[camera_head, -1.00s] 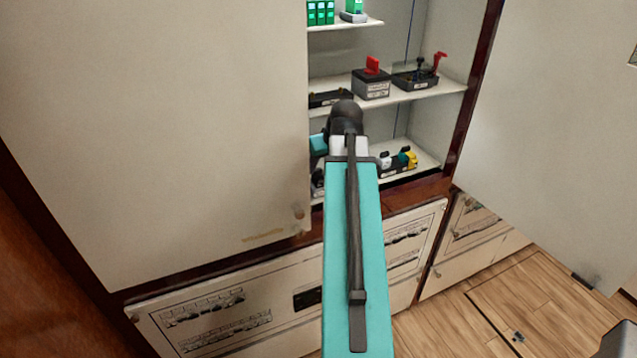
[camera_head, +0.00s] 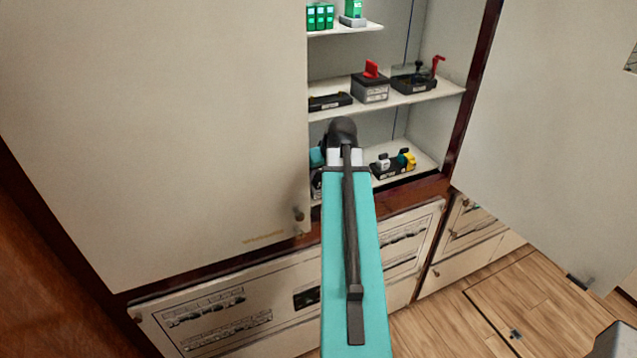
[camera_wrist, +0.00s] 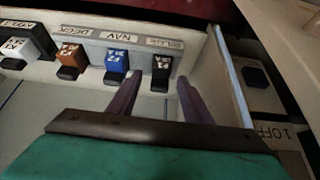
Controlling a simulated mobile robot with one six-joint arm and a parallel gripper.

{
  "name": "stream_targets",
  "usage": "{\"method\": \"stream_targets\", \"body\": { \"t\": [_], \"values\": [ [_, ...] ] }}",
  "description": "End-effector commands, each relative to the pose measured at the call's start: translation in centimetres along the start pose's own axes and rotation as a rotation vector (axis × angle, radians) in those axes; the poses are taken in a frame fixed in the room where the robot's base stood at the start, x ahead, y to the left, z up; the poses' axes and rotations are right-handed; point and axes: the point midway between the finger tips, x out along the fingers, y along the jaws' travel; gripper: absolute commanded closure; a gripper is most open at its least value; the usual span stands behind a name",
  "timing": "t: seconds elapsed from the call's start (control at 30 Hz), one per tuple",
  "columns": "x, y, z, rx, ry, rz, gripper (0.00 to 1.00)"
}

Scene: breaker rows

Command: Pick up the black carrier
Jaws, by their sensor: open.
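The black carrier (camera_wrist: 162,67) is at the right end of a row in the wrist view, under a label that seems to read BILGE. A small dark tab sticks out below it. My gripper (camera_wrist: 158,78) is open, with its two dark purple fingers pointing at the row. The left fingertip lies between the blue carrier and the black one, and the right fingertip is just right of the black one. Nothing is held between them. I cannot tell whether the fingers touch it. In the head view my arm hides the gripper and the black carrier.
A blue carrier (camera_wrist: 116,62), an orange-brown carrier (camera_wrist: 71,56) and a white carrier (camera_wrist: 17,47) stand to the left. A pale wall edge (camera_wrist: 232,80) rises close on the right. In the head view, the cupboard's open doors (camera_head: 160,130) flank the shelves.

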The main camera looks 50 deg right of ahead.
Motion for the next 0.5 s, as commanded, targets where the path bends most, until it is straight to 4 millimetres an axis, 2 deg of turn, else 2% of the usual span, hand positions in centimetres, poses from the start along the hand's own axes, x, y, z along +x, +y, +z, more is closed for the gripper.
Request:
{"method": "stream_targets", "body": {
  "t": [0.2, 0.5],
  "values": [
    [0.94, -0.04, 0.00, -0.001, -0.001, 0.000, 0.55],
    [1.03, -0.07, 0.01, -0.001, 0.000, 0.000, 0.55]
  ]
}}
